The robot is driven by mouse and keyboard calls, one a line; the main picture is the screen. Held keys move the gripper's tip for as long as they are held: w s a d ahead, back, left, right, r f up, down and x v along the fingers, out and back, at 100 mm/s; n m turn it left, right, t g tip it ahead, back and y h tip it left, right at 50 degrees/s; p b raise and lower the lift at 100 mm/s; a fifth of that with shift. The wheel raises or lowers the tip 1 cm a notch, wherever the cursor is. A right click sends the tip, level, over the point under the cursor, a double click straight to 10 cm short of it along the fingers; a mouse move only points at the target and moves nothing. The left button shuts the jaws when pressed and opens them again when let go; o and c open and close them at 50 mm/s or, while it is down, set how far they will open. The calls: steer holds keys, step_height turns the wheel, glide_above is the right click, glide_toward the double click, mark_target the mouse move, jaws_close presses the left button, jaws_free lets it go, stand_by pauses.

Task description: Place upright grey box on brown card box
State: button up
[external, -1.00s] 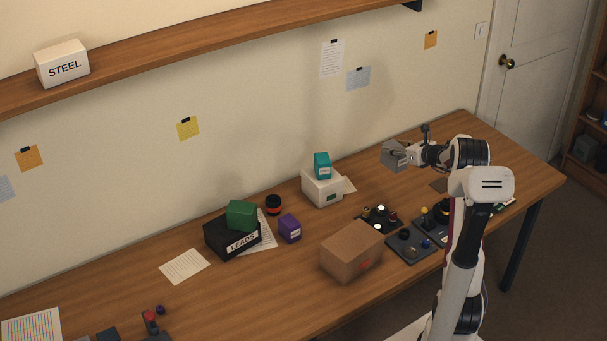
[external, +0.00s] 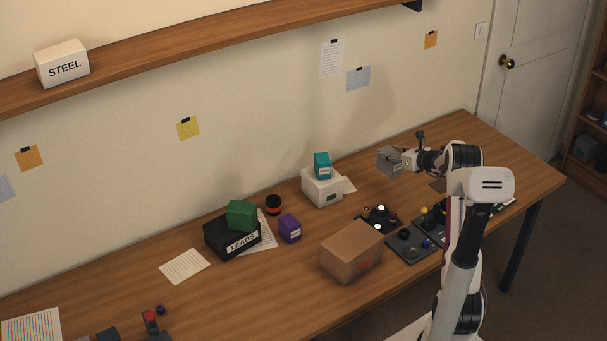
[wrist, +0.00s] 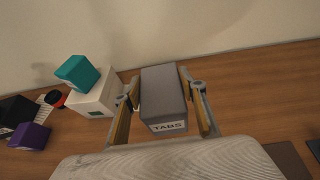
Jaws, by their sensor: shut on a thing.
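The grey box (external: 389,160) is held by my gripper (external: 404,160) above the back right part of the table. In the wrist view the grey box (wrist: 163,92) sits between the two fingers of my gripper (wrist: 165,103), with a white "TABS" label on its near face. The brown card box (external: 351,251) stands closed on the table near the front edge, below and left of my gripper. Its top is bare. The brown card box does not show in the wrist view.
A white box (external: 322,188) with a teal box (external: 322,165) on top stands left of my gripper. A black LEADS box (external: 232,240) bears a green box (external: 241,215). A purple box (external: 290,228) stands nearby.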

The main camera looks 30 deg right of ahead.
steer(key=shift+f, duration=2.35)
steer(key=shift+f, duration=2.3)
steer(key=shift+f, duration=0.2)
steer(key=o, duration=1.4)
steer(key=shift+c, duration=0.2)
steer(key=shift+s, duration=0.2)
